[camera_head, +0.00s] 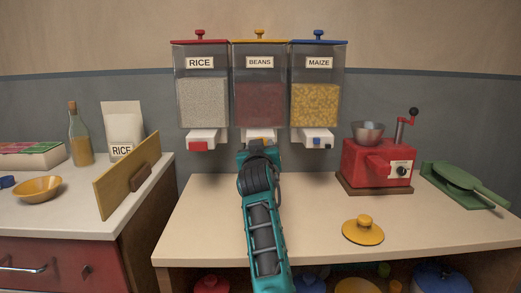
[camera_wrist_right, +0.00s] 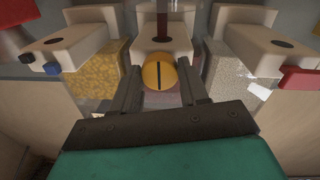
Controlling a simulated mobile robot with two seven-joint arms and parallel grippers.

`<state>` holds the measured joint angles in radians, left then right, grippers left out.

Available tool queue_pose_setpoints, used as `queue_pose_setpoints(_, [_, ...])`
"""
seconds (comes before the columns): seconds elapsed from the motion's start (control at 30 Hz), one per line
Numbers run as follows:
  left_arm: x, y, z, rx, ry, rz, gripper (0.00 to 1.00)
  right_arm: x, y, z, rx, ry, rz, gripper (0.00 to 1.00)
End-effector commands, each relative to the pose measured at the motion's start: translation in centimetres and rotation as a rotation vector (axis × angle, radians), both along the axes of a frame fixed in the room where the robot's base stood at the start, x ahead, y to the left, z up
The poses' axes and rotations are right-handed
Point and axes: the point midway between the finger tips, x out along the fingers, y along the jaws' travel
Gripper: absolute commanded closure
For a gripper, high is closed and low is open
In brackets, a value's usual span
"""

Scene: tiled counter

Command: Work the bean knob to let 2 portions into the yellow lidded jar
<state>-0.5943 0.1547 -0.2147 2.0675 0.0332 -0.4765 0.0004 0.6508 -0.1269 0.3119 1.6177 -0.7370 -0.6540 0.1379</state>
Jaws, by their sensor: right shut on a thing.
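The bean dispenser (camera_head: 259,95), marked BEANS with a yellow top, hangs between the rice and maize ones. Its yellow round knob (camera_wrist_right: 159,71) has a dark slot that stands upright in the wrist view. My right gripper (camera_wrist_right: 160,85) is shut on this knob, a finger on each side. A dark red column (camera_wrist_right: 162,22), seemingly beans, shows at the bean outlet beyond the knob. A yellow lid (camera_head: 363,231) lies on the counter. I cannot make out its jar; my right arm hides the area under the bean outlet. My left gripper is out of view.
The rice dispenser (camera_head: 203,95) and maize dispenser (camera_head: 316,98) flank the beans closely. A red grinder (camera_head: 376,165) and a green pan-like tool (camera_head: 462,184) stand on the counter (camera_head: 205,225) at right. A wooden board (camera_head: 125,178) stands on the left counter.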

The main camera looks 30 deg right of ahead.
Motion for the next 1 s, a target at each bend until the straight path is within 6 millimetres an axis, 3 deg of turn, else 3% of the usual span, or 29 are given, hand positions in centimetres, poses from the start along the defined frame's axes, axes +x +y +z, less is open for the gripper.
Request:
queue_pose_setpoints(0.63, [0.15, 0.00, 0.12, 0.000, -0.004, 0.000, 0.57, 0.00, -0.02, 0.05, 0.043, -0.027, 0.000, 0.87])
queue_pose_setpoints(0.67, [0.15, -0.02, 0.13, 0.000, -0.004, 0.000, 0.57, 0.00, -0.02, 0.05, 0.043, -0.027, 0.000, 0.54])
queue_pose_setpoints(0.9, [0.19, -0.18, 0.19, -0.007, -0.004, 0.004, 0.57, 0.00, -0.01, 0.05, 0.042, -0.027, 0.000, 0.31])
queue_pose_setpoints(1.0, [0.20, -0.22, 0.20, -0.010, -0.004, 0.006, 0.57, 0.01, -0.01, 0.04, 0.042, -0.027, 0.000, 0.31])
